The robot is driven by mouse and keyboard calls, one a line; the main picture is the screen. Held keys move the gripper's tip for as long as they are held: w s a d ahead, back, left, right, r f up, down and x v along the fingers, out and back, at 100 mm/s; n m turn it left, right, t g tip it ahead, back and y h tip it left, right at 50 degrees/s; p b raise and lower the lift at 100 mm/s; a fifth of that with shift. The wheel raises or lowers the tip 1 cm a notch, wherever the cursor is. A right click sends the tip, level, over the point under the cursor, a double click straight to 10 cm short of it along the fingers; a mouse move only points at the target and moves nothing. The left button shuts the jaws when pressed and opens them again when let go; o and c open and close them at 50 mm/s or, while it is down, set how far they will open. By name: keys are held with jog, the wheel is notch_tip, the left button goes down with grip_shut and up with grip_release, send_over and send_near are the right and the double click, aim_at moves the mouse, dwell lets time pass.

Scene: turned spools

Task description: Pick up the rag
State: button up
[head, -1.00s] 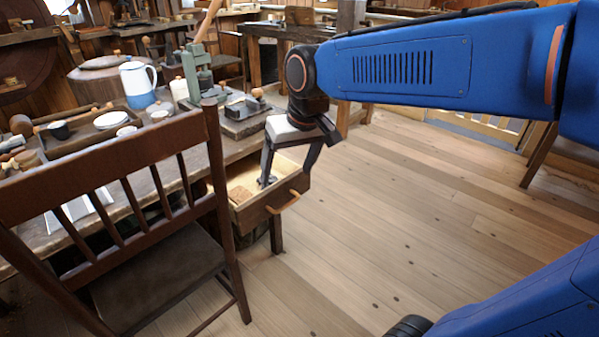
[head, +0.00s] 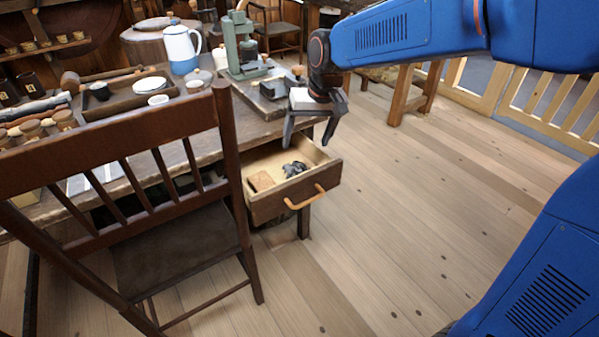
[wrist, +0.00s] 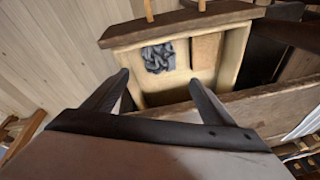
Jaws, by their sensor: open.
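The rag (head: 294,169) is a small crumpled dark grey cloth lying in the open drawer (head: 265,210) under the workbench. In the wrist view the rag (wrist: 158,57) lies on the pale drawer floor, toward the drawer's front and beyond my fingertips. My gripper (head: 306,143) is open and empty, above the back part of the drawer, apart from the rag. In the wrist view the two fingers of my gripper (wrist: 158,80) stand apart with the drawer between and beyond them.
A tan block (head: 261,181) lies in the drawer beside the rag. A wooden chair (head: 165,240) stands close left of the drawer. The workbench (head: 190,150) carries a jug (head: 181,48), a tray and a green press (head: 240,45). The floor to the right is clear.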

send_over(299, 168)
jog(key=s, duration=0.1)
jog(key=f, duration=0.6)
jog(key=shift+d+f, duration=0.3)
jog(key=shift+d, duration=0.1)
jog(key=shift+x, duration=2.6)
jog(key=shift+s+d+f, duration=0.1)
jog(key=shift+s+d, duration=0.1)
jog(key=c, duration=0.8)
jog(key=shift+c, duration=0.5)
notch_tip(299, 168, up, 10)
